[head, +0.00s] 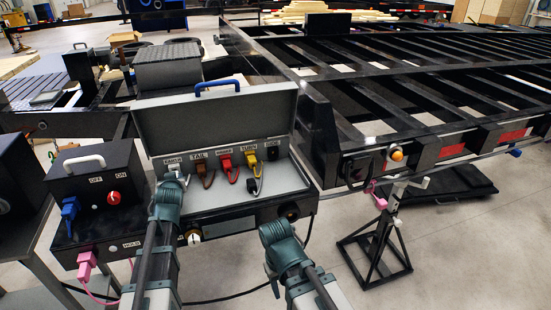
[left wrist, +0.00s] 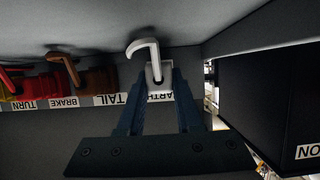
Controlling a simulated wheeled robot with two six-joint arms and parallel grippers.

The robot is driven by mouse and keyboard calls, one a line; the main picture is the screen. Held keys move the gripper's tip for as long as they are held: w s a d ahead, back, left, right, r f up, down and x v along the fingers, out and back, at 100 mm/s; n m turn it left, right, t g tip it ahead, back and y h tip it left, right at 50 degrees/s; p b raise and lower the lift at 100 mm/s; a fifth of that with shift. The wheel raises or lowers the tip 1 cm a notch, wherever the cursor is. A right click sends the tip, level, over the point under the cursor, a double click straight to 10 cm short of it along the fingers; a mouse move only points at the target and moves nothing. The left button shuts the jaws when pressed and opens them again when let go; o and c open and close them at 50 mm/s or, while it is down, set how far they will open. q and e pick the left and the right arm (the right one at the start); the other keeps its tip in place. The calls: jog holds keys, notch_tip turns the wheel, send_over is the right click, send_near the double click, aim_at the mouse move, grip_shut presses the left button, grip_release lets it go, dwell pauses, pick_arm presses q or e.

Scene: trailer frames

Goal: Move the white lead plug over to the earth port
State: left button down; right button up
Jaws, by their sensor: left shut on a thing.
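The white lead plug (left wrist: 153,62), with its hooked white lead, is between the fingers of my left gripper (left wrist: 155,85) in the left wrist view. It is at the panel by the EARTH label (left wrist: 163,98), the leftmost place in the row; I cannot tell whether it is fully seated. In the head view the white plug (head: 173,171) shows just beyond my left gripper (head: 170,184), which partly hides it and the earth port. My right arm's end (head: 283,245) is low in front of the test box; its fingers cannot be made out.
The open grey case (head: 215,120) holds a brown plug (head: 204,170) beside the white one, then red (head: 228,166) and yellow (head: 252,160) plugs. A black lead plug (head: 253,187) lies lower. A black switch box (head: 98,185) stands left; the trailer frame (head: 325,150) is right.

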pick_arm(q)
jog(key=shift+w+a, duration=0.15)
jog(key=shift+w, duration=0.45)
dwell(0.6)
jog(key=c, duration=0.5)
grip_release()
